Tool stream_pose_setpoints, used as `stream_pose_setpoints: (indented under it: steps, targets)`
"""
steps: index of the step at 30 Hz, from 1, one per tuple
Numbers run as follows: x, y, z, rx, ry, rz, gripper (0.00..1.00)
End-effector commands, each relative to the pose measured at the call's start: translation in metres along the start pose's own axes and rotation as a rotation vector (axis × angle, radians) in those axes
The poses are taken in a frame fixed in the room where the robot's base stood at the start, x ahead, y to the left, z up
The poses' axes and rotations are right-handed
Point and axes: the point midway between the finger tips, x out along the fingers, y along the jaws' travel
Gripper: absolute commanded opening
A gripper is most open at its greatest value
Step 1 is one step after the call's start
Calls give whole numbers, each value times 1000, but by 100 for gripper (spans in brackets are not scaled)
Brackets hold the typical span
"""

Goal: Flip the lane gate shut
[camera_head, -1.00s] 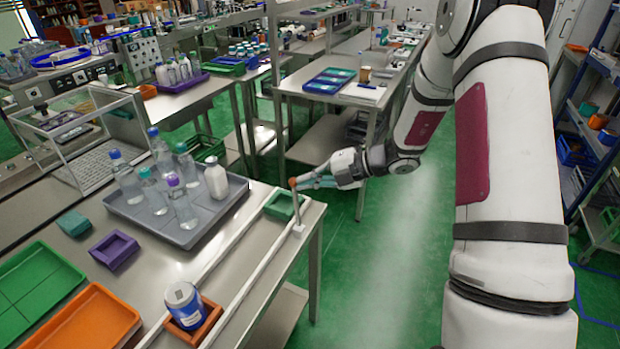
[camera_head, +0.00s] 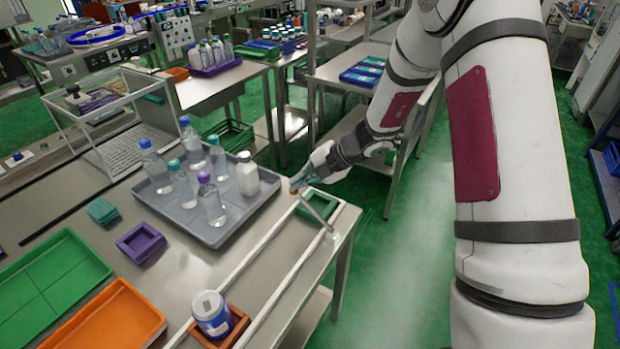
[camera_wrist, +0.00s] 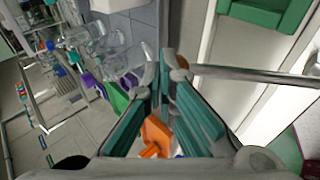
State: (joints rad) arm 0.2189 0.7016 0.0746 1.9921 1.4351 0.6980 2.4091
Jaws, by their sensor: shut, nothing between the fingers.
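The lane gate is a thin grey bar (camera_head: 318,216) on the right white rail (camera_head: 291,282) of the lane. It leans over the lane toward the left rail, with an orange-brown tip (camera_head: 293,187) at its raised end. My gripper (camera_head: 298,181) is shut and empty, with its fingertips at that tip. In the wrist view the fingertips (camera_wrist: 163,70) meet beside the end of the bar (camera_wrist: 255,74), which runs off to the right. Whether they touch it I cannot tell for sure. A green holder (camera_head: 318,203) sits in the lane's far end.
A grey tray (camera_head: 212,236) of several bottles stands left of the lane. A blue-and-white jar (camera_head: 211,312) sits in a brown holder (camera_head: 238,318) near the lane's near end. A purple holder (camera_head: 140,243), green tray (camera_head: 60,280) and orange tray (camera_head: 118,318) lie further left.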

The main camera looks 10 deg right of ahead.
Motion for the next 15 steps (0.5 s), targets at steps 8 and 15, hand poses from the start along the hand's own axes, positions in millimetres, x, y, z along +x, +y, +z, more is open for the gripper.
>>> stream_pose_setpoints:
  steps: [8, 15]
  targets:
    - [47, -4, 10, 0, 1, -1, 0]
    - [76, -13, 15, 1, 1, -1, 0]
